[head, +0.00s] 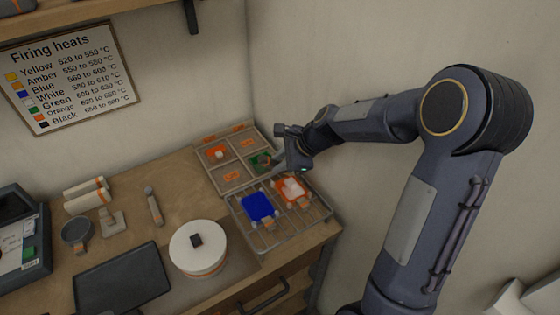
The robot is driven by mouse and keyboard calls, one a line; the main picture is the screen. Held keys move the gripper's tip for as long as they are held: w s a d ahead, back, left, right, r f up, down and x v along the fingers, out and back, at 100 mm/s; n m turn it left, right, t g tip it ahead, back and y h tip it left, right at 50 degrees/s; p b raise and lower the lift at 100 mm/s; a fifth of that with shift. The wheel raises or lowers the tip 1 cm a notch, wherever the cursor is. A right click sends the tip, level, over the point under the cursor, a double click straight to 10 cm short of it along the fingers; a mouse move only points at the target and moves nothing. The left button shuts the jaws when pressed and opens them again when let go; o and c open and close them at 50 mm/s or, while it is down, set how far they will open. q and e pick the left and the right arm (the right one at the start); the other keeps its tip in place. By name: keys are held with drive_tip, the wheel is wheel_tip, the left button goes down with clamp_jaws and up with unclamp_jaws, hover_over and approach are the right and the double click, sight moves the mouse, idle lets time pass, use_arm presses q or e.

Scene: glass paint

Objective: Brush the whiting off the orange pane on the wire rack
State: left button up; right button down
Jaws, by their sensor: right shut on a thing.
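The orange pane (284,198) lies on the right part of the wire rack (278,240). A pale whitish patch (293,187) covers its middle. A blue pane (258,206) lies to its left on the same rack. My right gripper (286,163) is just above and behind the orange pane, near the front edge of the sectioned tray. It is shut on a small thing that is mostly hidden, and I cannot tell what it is. My left gripper is not in view.
The sectioned tray (204,170) behind the rack holds an orange piece and a green piece (260,161). A white round pot (198,248), a dark flat slab (124,281), a grey-handled tool (153,205) and a small pan (76,232) stand left. Walls close in behind and right.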

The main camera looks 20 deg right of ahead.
drive_tip(key=shift+f, duration=0.35)
drive_tip(key=shift+f+b, duration=0.25)
drive_tip(key=shift+b, duration=0.1)
idle(0.5)
drive_tip(key=shift+s+d+f, duration=0.1)
drive_tip(key=shift+s+d, duration=0.05)
drive_tip(key=shift+s, duration=0.75)
drive_tip(key=shift+s+d, duration=0.1)
drive_tip(key=shift+s, duration=0.8)
drive_tip(key=shift+s+d, duration=0.2)
drive_tip(key=shift+s, duration=1.25)
drive_tip(key=shift+w+a+r+p, duration=0.1)
drive_tip(key=shift+w+a+p, duration=0.1)
drive_tip(key=shift+w, duration=0.95)
drive_tip(key=shift+w+a+r+p, duration=0.1)
drive_tip(key=shift+w+a+p, duration=0.1)
drive_tip(key=shift+w, duration=0.9)
drive_tip(key=shift+w+a+f, duration=0.1)
drive_tip(key=shift+w, duration=0.95)
drive_tip(key=shift+s+d+b, duration=0.1)
drive_tip(key=shift+s+d, duration=0.05)
drive_tip(key=shift+s, duration=0.9)
drive_tip(key=shift+s+d+b, duration=0.1)
drive_tip(key=shift+s+d, duration=0.1)
drive_tip(key=shift+s, duration=0.9)
drive_tip(key=shift+s+d+b, duration=0.1)
drive_tip(key=shift+s+d, duration=0.05)
drive_tip(key=shift+s, duration=0.9)
